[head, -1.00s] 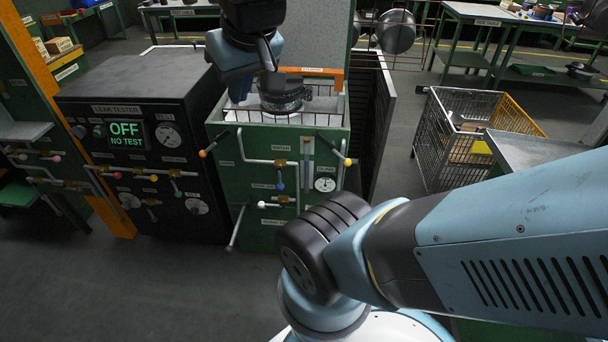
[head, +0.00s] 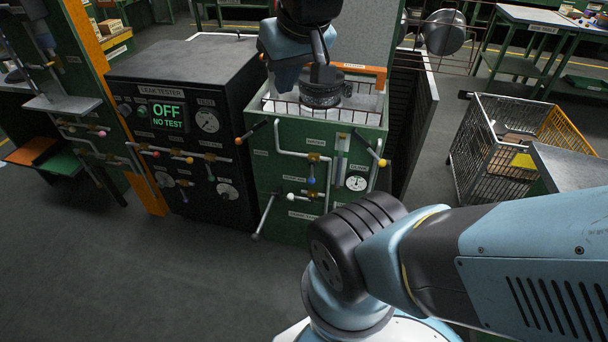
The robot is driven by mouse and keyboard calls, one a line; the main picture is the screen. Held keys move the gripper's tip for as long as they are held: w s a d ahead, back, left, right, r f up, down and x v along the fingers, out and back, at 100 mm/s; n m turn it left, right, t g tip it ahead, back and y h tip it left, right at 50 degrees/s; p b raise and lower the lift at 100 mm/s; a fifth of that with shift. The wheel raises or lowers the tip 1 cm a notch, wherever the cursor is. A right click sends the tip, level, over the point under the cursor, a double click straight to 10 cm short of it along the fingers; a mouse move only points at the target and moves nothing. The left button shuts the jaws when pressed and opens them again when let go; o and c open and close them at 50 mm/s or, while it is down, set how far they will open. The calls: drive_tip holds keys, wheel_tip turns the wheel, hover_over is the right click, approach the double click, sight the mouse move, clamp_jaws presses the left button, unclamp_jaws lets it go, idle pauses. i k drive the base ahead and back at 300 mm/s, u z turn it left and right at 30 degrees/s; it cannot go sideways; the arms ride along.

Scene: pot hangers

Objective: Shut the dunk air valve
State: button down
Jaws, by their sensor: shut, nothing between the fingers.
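The green dunk tank (head: 265,170) stands in the middle of the head view, with pipes and valves on its front. These include an orange-tipped lever (head: 250,131) at upper left, a yellow-tipped lever (head: 370,149) at upper right, a blue-knobbed valve (head: 311,180) and a white-knobbed valve (head: 292,196). The small labels are too blurred to tell which valve is the dunk air valve. My gripper (head: 321,92) hangs over the tank's open top, above and behind these valves and apart from them. It is shut and empty; its fingertips are hard to make out.
A black leak tester (head: 185,100) stands left of the tank, its display reading OFF, NO TEST. A wire cart (head: 485,150) and a grey table (head: 575,165) stand at right. A round gauge (head: 356,183) is on the tank front. The floor before the tester is clear.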

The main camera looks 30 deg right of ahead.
sight(290, 196)
drive_tip(key=z, duration=1.3)
drive_tip(key=k, duration=1)
drive_tip(key=u, duration=1.05)
drive_tip(key=i, duration=1)
drive_tip(key=z, duration=0.1)
